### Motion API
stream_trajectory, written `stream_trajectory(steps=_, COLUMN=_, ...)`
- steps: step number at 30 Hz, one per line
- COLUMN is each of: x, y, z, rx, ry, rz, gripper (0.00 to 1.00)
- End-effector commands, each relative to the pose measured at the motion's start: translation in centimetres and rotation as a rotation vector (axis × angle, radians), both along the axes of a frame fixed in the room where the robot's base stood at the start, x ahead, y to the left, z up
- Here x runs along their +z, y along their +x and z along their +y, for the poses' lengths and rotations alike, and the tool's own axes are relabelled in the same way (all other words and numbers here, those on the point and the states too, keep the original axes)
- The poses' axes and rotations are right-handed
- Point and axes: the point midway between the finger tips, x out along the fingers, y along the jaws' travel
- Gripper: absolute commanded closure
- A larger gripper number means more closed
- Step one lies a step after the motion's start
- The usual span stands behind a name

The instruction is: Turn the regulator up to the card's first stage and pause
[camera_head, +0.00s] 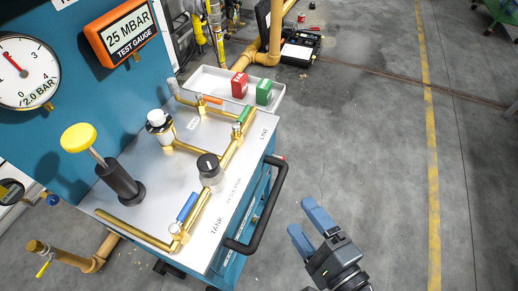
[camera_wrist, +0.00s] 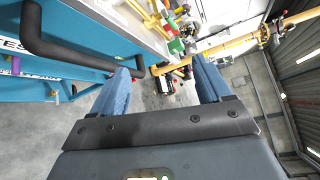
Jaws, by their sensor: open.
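The regulator (camera_head: 209,170) stands on the cart's top panel, a grey body with a black knob on top bearing a white mark. It sits in the brass pipe run beside the printed word REGULATOR. The test gauge (camera_head: 127,33) is an orange box reading 25 MBAR. A round dial (camera_head: 25,72) shows 2.0 BAR on its label. My gripper (camera_head: 305,222) is open and empty over the floor, right of the cart and apart from it; its blue fingers also show in the wrist view (camera_wrist: 165,88).
The cart's black handle (camera_head: 262,215) lies between my gripper and the panel. A yellow-topped hand pump (camera_head: 98,150), a blue lever (camera_head: 187,207) and a green lever (camera_head: 244,114) stand near the regulator. A tray (camera_head: 215,82) holds red and green blocks.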

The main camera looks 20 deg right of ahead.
Motion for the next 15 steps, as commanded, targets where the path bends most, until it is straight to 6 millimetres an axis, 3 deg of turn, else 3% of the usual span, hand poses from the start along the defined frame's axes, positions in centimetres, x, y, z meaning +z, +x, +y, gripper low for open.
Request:
stream_trajectory(steps=3, x=-0.7, y=4.3, z=3.4, rx=0.022, ry=0.342, rz=0.044, gripper=0.23)
stream_trajectory(steps=9, x=-0.3, y=10.1, z=9.2, rx=0.070, ry=0.868, rz=0.160, gripper=0.23)
stream_trajectory(steps=15, x=0.5, y=12.9, z=12.7, rx=0.101, ry=1.159, rz=0.249, gripper=0.23)
